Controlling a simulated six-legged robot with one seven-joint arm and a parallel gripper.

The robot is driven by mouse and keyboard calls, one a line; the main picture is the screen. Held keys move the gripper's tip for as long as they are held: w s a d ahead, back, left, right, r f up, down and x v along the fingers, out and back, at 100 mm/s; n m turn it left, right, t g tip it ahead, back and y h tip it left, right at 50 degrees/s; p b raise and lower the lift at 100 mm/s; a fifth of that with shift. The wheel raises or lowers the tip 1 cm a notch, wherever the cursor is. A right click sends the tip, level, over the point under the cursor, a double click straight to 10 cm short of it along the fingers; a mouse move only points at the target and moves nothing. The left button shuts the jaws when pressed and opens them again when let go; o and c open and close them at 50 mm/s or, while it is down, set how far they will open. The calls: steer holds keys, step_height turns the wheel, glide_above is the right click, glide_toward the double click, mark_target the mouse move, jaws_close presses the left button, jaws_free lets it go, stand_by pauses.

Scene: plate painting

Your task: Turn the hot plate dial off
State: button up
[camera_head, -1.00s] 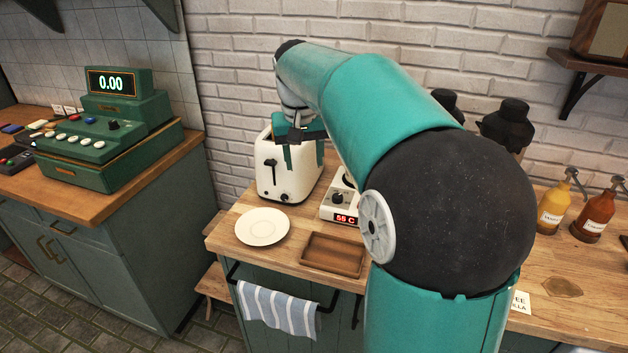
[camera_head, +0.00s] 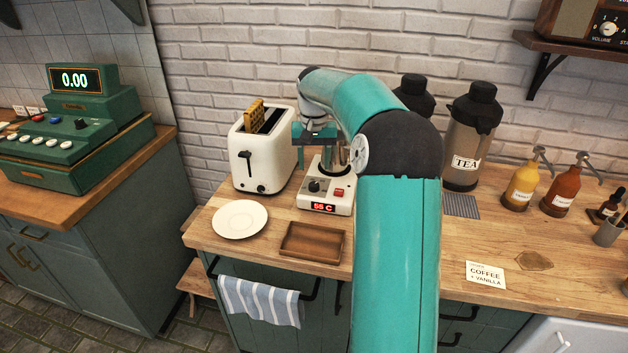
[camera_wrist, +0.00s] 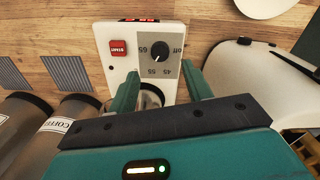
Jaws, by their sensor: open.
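The white hot plate (camera_head: 325,205) stands on the wooden counter between the toaster and my arm. Its red display reads 55 C. The black dial (camera_head: 314,186) is on its front panel, left of a red button; in the wrist view the dial (camera_wrist: 160,50) has a scale around it with "off", 45, 55 and 65. A metal vessel (camera_head: 336,160) stands on the hot plate behind the panel, partly hidden by my gripper. My gripper (camera_wrist: 160,85) is open and empty. Its fingers are above the hot plate, apart from the dial. It also shows in the head view (camera_head: 314,145).
A white toaster (camera_head: 262,170) with a waffle-like piece stands left of the hot plate. A white plate (camera_head: 240,219) and a wooden tray (camera_head: 310,243) lie in front. Dark-topped dispensers, including one labelled TEA (camera_head: 468,150), stand to the right.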

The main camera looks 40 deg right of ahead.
mark_target(314, 184)
step_height(314, 184, down, 7)
steer(key=shift+r, duration=0.1)
steer(key=shift+c, duration=0.4)
steer(key=c, duration=0.9)
